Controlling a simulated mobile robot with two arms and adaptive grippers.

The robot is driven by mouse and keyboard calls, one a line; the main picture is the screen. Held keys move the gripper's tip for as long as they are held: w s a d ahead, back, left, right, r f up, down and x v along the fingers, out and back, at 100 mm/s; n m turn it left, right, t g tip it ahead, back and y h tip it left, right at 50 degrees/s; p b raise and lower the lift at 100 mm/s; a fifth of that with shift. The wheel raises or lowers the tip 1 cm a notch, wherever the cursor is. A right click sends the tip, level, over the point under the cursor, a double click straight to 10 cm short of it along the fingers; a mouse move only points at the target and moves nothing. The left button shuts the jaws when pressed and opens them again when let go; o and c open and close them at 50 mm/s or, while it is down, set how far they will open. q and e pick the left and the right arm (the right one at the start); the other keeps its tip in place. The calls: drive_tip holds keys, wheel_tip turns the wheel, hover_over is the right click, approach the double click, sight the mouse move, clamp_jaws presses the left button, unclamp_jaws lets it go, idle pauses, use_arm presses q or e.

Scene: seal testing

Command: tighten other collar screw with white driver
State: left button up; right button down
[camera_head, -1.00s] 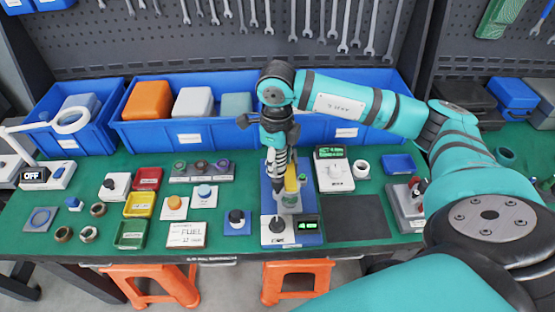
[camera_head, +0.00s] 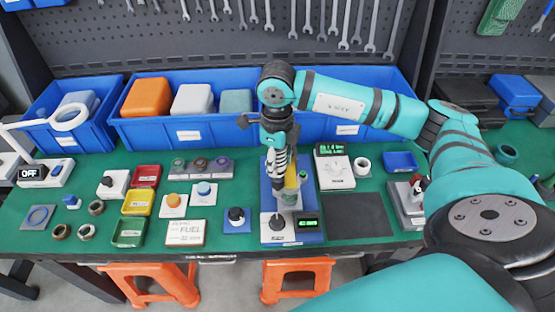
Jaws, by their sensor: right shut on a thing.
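My right gripper (camera_head: 278,176) points down over the test fixture (camera_head: 280,222) at the middle of the bench. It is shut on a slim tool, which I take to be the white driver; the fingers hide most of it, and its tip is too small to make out. A clear part with a yellow piece (camera_head: 290,181) stands on the fixture just right of the fingers. The collar and its screws are too small and too covered to tell apart, and I cannot tell whether the tool touches a screw. My left gripper is not in view.
To the right are a device with a green display (camera_head: 336,172), a dark mat (camera_head: 355,214) and a grey stand (camera_head: 407,206). Blue bins (camera_head: 180,131) line the back.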

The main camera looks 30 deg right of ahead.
drive_tip(key=shift+f, duration=0.25)
idle(0.4)
drive_tip(key=shift+f+b, duration=0.45)
drive_tip(key=shift+b, duration=1.2)
idle(3.1)
drive_tip(key=shift+r, duration=0.1)
idle(0.4)
drive_tip(key=shift+r+p, duration=0.4)
drive_tip(key=shift+r, duration=0.1)
drive_tip(key=shift+r+p, duration=1.05)
drive_tip(key=shift+r, duration=0.9)
